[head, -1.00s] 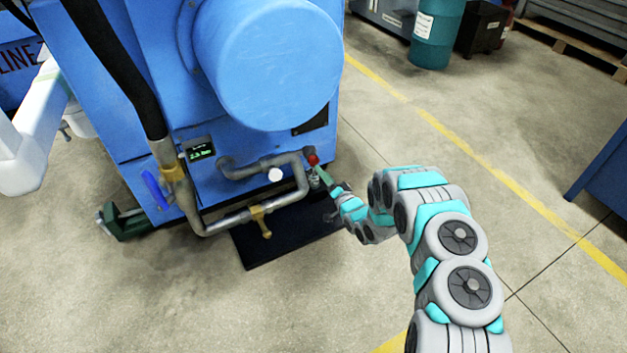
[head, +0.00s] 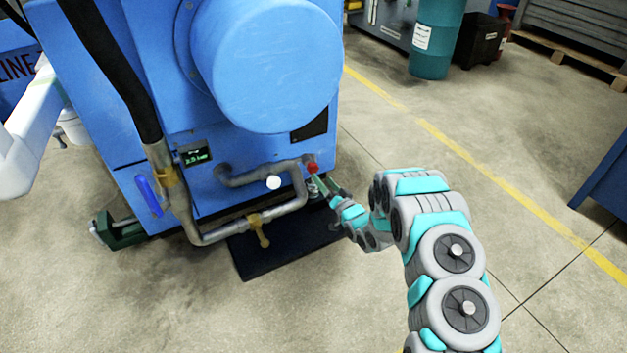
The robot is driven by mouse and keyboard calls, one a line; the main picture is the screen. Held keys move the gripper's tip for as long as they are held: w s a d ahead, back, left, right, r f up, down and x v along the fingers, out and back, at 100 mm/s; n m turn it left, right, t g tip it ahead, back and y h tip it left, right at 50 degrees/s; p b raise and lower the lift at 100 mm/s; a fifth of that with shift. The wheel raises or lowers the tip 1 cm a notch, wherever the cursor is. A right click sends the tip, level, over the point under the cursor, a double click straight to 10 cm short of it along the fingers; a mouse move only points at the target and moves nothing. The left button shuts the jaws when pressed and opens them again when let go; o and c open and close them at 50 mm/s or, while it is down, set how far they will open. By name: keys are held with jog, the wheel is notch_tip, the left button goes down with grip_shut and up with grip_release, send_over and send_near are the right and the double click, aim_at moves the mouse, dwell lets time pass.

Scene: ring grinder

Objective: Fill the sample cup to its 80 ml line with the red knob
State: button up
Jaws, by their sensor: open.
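The red knob (head: 313,167) sits at the right end of the grey pipework, low on the front of the blue machine (head: 150,60). My gripper (head: 318,184) is open, just below and right of the red knob. From this view I cannot tell whether a finger touches the knob. A small pale shape beneath the knob, beside my fingers, may be the sample cup; it is too small and partly hidden to be sure. No 80 ml line or liquid level can be made out.
A black mat (head: 262,264) lies under the pipes. A blue lever (head: 148,195), a brass valve (head: 260,232), a white knob (head: 273,182) and a small green-lit display (head: 195,154) are to the left. Open floor with a yellow line (head: 480,165) lies to the right.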

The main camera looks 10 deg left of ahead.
aim_at(315, 170)
jog(key=shift+n, duration=0.4)
jog(key=shift+x, duration=3.9)
jog(key=shift+a, duration=0.1)
jog(key=shift+s, duration=0.1)
grip_shut()
